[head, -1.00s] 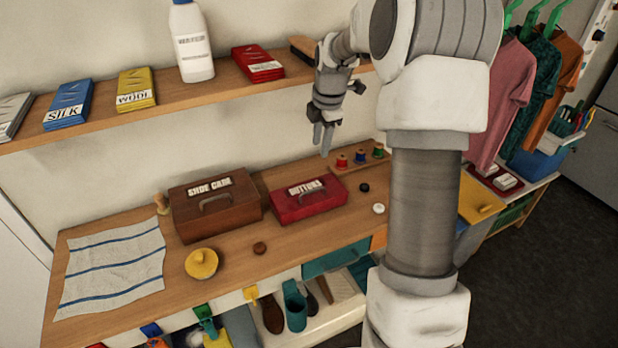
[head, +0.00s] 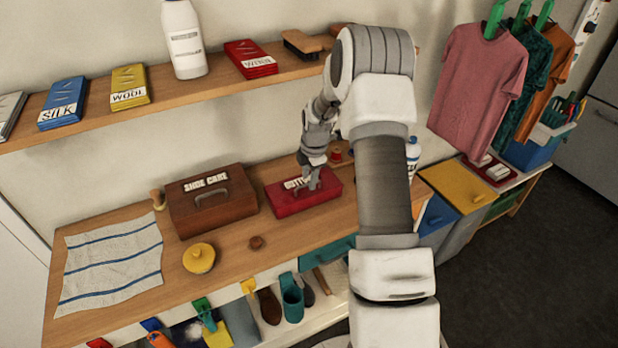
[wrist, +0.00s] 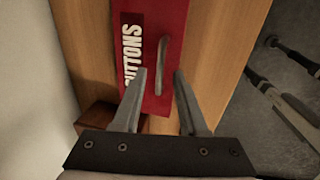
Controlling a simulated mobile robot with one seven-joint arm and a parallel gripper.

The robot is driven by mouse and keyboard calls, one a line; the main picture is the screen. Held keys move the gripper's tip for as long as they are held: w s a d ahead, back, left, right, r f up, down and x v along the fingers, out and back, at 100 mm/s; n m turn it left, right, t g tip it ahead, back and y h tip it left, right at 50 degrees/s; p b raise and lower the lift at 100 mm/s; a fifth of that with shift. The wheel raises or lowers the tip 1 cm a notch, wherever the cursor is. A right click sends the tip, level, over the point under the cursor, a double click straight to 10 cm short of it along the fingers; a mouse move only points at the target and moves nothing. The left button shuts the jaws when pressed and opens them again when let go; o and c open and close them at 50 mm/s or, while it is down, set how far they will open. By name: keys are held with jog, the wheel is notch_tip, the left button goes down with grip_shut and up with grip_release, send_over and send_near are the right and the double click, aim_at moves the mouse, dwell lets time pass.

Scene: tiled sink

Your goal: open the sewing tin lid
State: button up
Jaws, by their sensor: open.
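The red tin (head: 295,200) labelled "BUTTONS" sits closed on the wooden counter, right of the brown "SHOE CARE" box. In the wrist view the red tin (wrist: 180,55) shows its label and a grey lid handle (wrist: 161,65). My gripper (head: 314,183) is over the tin's lid in the head view. In the wrist view my gripper (wrist: 160,75) is open, its two fingertips on either side of the handle's near end. I cannot tell whether they touch it.
The brown box (head: 212,203) stands left of the tin. A yellow round pot (head: 199,258) and a brown disc (head: 256,243) lie in front. A shelf (head: 215,85) with packets and a white bottle (head: 186,40) runs above. A striped cloth (head: 110,262) covers the left counter.

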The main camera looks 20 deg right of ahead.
jog(key=shift+f, duration=0.45)
grip_shut()
dwell(1.2)
